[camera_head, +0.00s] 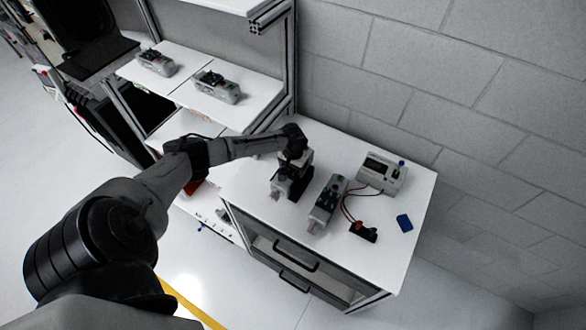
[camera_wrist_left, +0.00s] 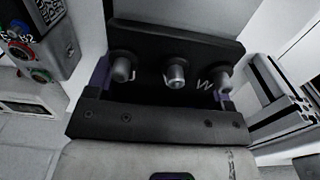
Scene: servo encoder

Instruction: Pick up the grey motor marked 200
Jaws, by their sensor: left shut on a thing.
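My left gripper (camera_head: 295,158) is over the table and shut on a grey motor (camera_head: 279,187), whose lower part shows beneath it in the head view. In the left wrist view, the motor's black terminal block (camera_wrist_left: 150,122) fills the middle, with several metal posts and a letter W, above a pale grey body (camera_wrist_left: 150,160). The fingers are mostly hidden there. I cannot read a 200 marking on it, nor tell if it touches the table. A second grey motor (camera_head: 326,203) lies to its right, apart from it. My right gripper is not in view.
A grey device box (camera_head: 382,174) with wires stands at the table's back right. A red-and-black part (camera_head: 363,232) and a blue block (camera_head: 404,222) lie in front of it. Two more motors (camera_head: 157,62) (camera_head: 217,87) sit on the shelves at left. A wall stands behind.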

